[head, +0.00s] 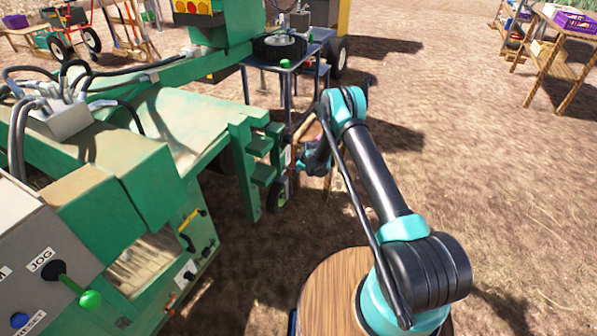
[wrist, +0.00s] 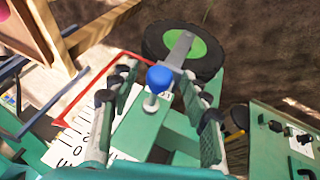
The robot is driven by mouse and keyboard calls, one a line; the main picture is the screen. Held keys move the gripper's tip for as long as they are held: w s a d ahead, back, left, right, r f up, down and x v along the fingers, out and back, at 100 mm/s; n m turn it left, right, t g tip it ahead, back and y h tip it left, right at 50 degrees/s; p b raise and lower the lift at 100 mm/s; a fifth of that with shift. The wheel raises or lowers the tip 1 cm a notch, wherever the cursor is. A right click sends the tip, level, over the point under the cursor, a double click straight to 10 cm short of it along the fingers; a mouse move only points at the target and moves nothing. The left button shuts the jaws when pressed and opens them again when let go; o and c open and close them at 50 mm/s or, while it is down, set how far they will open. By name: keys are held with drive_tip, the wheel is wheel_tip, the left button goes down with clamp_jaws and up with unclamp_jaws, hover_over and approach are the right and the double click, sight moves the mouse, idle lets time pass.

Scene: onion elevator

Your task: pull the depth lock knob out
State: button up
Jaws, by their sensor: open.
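The depth lock knob (wrist: 159,79) shows in the wrist view as a blue ball on a short pale metal stem above a green part of the machine. My gripper (wrist: 157,90) is open, with one finger on each side of the knob. A gap shows on both sides, though depth is hard to judge. A white depth scale (wrist: 77,133) with black marks and a red edge is to the left. In the head view my gripper (head: 300,160) is by the green stepped bracket, and the knob cannot be made out there.
A small wheel with a green hub (wrist: 187,47) lies just beyond the knob, also low in the head view (head: 278,194). A green control panel (wrist: 280,140) is at the right of the wrist view. The green machine frame (head: 245,170) stands left of my arm. Open dirt lies right.

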drive_tip(key=v, duration=1.2)
drive_tip(key=shift+s+d, duration=0.1)
drive_tip(key=shift+d, duration=0.05)
drive_tip(key=s+d+r+m, duration=0.2)
drive_tip(key=s+d+r, duration=0.3)
drive_tip(key=r, duration=0.3)
drive_tip(key=s+d+r+m+h, duration=0.1)
drive_tip(key=s+d+r+m, duration=0.2)
drive_tip(key=s+d+r, duration=0.35)
drive_tip(key=s+d+r+m, duration=0.2)
drive_tip(key=s+d+r, duration=0.2)
drive_tip(key=r, duration=0.5)
drive_tip(key=s+d+r+m+h, duration=0.1)
drive_tip(key=s+d+m, duration=0.3)
drive_tip(key=s, duration=1)
drive_tip(key=s+d+r+m+h, duration=0.1)
drive_tip(key=s+d, duration=0.5)
drive_tip(key=s, duration=0.9)
drive_tip(key=r+m, duration=0.1)
drive_tip(key=m, duration=0.1)
drive_tip(key=shift+d+m, duration=0.25)
drive_tip(key=shift+m, duration=0.15)
drive_tip(key=shift+s, duration=0.1)
